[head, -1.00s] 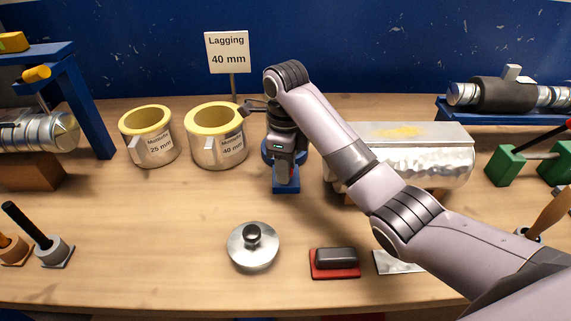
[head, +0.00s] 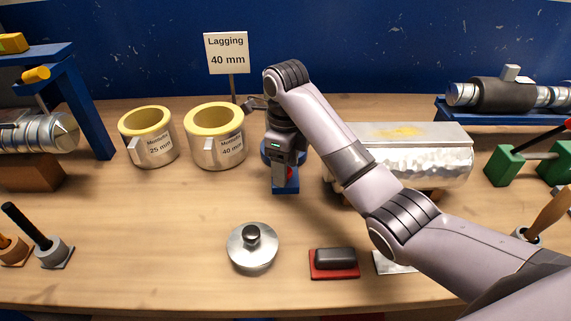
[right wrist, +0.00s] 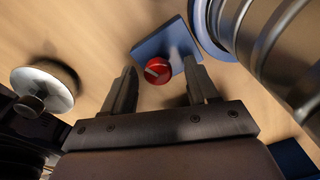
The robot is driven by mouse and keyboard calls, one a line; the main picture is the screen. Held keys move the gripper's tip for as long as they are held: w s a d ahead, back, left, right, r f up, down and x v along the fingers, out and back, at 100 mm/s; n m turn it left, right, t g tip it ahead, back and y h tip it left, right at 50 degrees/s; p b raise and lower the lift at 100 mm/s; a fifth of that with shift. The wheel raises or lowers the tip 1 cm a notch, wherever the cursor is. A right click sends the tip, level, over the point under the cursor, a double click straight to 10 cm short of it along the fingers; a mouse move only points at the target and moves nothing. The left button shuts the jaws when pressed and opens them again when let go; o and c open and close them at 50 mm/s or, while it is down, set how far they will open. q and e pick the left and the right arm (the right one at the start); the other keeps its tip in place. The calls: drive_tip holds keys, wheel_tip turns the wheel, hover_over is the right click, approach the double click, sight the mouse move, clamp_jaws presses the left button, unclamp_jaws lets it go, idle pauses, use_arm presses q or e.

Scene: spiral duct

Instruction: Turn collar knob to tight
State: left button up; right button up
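The red collar knob (right wrist: 158,70) has a pale pointer bar and sits beside a blue plate (right wrist: 168,42) in the right wrist view. In the head view only a bit of the knob (head: 291,174) shows, over the blue base (head: 286,187). My right gripper (right wrist: 160,68) is open, with one finger on each side of the knob and a gap on both sides. In the head view the right gripper (head: 285,165) points down at the blue stand, its fingertips mostly hidden. My left gripper is not in view.
Two yellow-lined lagging sleeves (head: 215,136) stand left of my arm, under a "Lagging 40 mm" sign (head: 228,53). A silvery metal cover (head: 410,160) lies to the right. A round lid (head: 252,248) and a red-based block (head: 335,263) lie in front.

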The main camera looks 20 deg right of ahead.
drive_tip(key=shift+w+r, duration=0.15)
drive_tip(key=shift+r, duration=1.05)
wheel_tip(320, 180, up, 3)
drive_tip(key=shift+r, duration=0.85)
drive_tip(key=shift+s, duration=0.2)
